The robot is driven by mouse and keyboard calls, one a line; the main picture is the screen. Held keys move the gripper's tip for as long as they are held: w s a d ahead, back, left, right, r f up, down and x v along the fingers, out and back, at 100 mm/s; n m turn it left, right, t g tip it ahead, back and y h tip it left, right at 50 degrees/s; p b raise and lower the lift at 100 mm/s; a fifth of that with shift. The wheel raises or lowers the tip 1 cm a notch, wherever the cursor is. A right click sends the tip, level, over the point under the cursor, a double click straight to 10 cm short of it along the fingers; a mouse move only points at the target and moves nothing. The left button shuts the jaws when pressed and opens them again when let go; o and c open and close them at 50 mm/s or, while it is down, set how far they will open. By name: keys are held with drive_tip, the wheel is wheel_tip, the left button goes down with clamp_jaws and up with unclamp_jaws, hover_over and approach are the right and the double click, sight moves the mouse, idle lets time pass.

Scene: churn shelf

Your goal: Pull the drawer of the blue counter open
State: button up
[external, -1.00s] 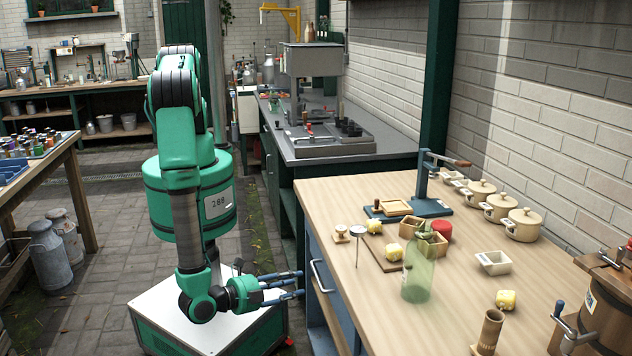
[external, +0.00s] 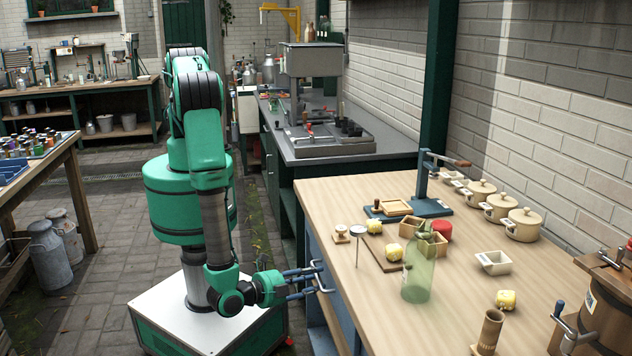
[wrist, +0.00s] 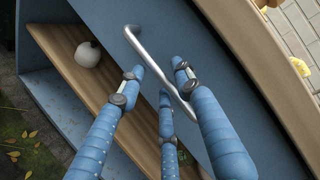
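The blue counter (external: 340,290) has a wooden top and stands at the right in the external view. In the wrist view its drawer front (wrist: 185,25) is a flat blue-grey panel with a silver bar handle (wrist: 150,57); no gap shows around the panel. My gripper (external: 316,279) is at the counter's front, overlapping the handle in the external view.
An open wooden shelf (wrist: 60,52) lies below the drawer front, with a pale round object (wrist: 88,54) on it. The countertop holds a green bottle (external: 419,268), several lidded pots and small boxes. Paved floor lies left of my base.

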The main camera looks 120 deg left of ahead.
clamp_jaws()
drive_tip(key=shift+s+d, duration=0.1)
drive_tip(key=shift+d, duration=0.05)
drive_tip(key=s+d+b, duration=0.3)
drive_tip(key=s+d, duration=1.9)
drive_tip(key=shift+s+d, duration=0.35)
drive_tip(key=shift+o, duration=1)
unclamp_jaws()
drive_tip(key=shift+d, duration=0.1)
drive_tip(key=v, duration=1.2)
